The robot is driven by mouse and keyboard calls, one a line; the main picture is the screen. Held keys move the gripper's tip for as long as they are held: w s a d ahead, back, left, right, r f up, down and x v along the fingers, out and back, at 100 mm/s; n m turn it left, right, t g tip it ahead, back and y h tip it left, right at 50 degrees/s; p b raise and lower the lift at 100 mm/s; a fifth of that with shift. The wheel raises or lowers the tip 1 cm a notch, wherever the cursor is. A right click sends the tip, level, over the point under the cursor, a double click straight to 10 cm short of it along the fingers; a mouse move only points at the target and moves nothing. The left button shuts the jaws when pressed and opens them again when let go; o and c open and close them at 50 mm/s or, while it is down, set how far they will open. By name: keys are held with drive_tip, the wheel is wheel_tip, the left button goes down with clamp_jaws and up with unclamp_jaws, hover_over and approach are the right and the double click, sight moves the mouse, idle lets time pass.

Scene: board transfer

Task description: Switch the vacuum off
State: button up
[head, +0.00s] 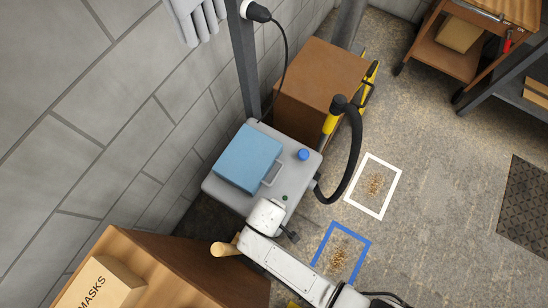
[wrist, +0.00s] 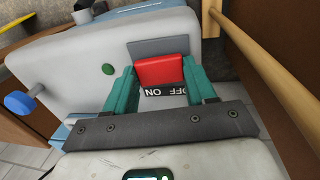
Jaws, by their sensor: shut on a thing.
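The vacuum is a grey body (head: 303,170) with a blue box-shaped part (head: 247,158) and a blue knob (head: 303,154). It fills much of the wrist view (wrist: 60,55). A red switch (wrist: 162,70) sits on a dark plate in the vacuum's face, with an OFF/ON label (wrist: 165,90) beside it. My gripper (wrist: 163,76) has its teal fingers on either side of the red switch and is shut on it. Which way the switch is set cannot be told. In the head view my arm's end hides the switch.
A black hose (head: 353,155) curves right of the vacuum. A power cord (head: 285,55) runs from a plug above. A wooden cabinet (head: 165,270) stands close at lower left. White (head: 387,208) and blue (head: 333,228) floor frames hold debris.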

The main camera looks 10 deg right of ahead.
drive_tip(key=shift+s+t, duration=0.1)
drive_tip(key=shift+t, duration=0.2)
drive_tip(key=o, duration=1)
drive_tip(key=shift+o, duration=0.2)
drive_tip(key=r, duration=0.2)
drive_tip(key=s+r, duration=0.1)
drive_tip(key=r, duration=0.2)
drive_tip(key=a+r+p, duration=0.1)
drive_tip(key=r, duration=0.1)
drive_tip(key=shift+s+r, duration=0.15)
